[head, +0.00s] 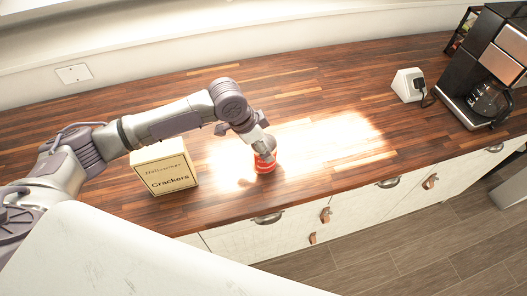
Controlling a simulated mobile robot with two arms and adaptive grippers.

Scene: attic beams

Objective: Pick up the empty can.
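A red can (265,165) stands on the wooden counter (330,90), in a bright patch of light to the right of the cracker box. My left arm reaches in from the left, over the cracker box. My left gripper (262,150) points down at the top of the can and covers part of it. The fingers are too small and washed out by glare to tell whether they are closed on the can. My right gripper is not in view.
A cream cracker box (164,168) stands close left of the can, partly behind my arm. A coffee maker (487,70) and a small white device (408,85) stand at the right. Drawers (385,200) run below the counter's front edge. The counter right of the can is clear.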

